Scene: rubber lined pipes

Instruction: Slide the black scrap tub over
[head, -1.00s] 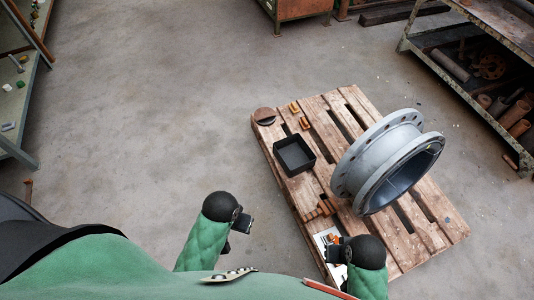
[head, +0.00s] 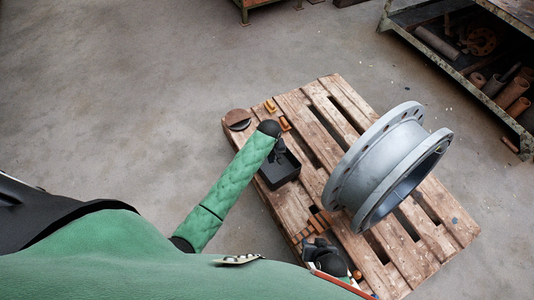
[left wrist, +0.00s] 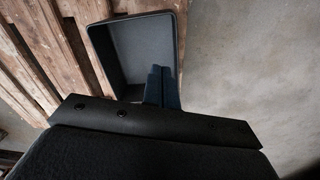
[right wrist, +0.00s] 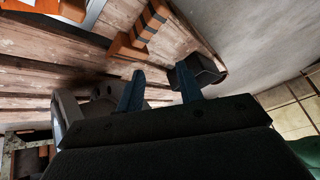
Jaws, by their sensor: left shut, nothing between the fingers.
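The black scrap tub (head: 288,172) is a square open box at the left edge of the wooden pallet. My left gripper (head: 279,152) is over it, and the arm hides part of the tub. In the left wrist view the tub (left wrist: 122,50) looks empty. The left fingers (left wrist: 160,86) are shut with nothing between them and overlap the tub's near right corner; I cannot tell whether they touch it. My right gripper (head: 322,252) is low over the pallet's near end. Its fingers (right wrist: 158,90) are apart and empty in the right wrist view.
A large grey flanged pipe (head: 385,165) lies on the pallet (head: 440,240) right of the tub. A brown disc (head: 237,119) and small orange-brown blocks (head: 271,106) sit at the far left edge. A metal shelf (head: 450,65) stands at upper right. Floor left of the pallet is clear.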

